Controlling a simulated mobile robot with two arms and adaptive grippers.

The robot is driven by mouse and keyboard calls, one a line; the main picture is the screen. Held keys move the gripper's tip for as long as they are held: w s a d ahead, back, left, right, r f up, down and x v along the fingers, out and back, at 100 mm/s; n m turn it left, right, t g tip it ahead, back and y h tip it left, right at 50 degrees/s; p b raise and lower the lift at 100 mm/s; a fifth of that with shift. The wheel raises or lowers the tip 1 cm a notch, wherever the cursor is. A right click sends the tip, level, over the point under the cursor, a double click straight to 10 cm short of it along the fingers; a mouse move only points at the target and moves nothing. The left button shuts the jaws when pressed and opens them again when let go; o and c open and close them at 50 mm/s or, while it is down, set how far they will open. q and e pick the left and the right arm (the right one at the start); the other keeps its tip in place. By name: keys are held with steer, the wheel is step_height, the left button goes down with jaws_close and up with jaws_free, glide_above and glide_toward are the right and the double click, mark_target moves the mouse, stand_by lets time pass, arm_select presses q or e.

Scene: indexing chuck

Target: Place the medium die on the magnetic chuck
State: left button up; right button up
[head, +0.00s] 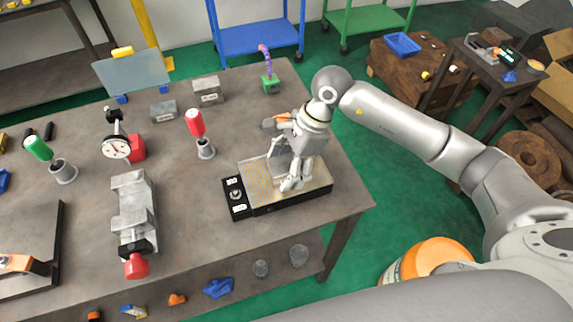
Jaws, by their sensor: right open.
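The magnetic chuck (260,192), a flat plate with a fine-lined top and a black control end, lies at the table's right front. My right gripper (292,186) is open and points down over the chuck. A grey block (279,160) stands on the chuck behind the fingers, partly hidden by them; it may be the medium die. I cannot tell whether the fingers touch it. Two more grey blocks with labels, a smaller one (164,111) and a larger one (208,90), sit at the back of the table. My left gripper is not in view.
A red-handled tool in a holder (205,148) stands left of the chuck. A grey vise (134,208) and a dial gauge (116,148) are further left. A green-based stand with a purple stem (270,83) is at the back. The table edge lies close to the chuck's right.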

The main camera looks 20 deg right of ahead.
steer(key=shift+r, duration=0.2)
steer(key=b+v, duration=0.2)
steer(key=v, duration=1)
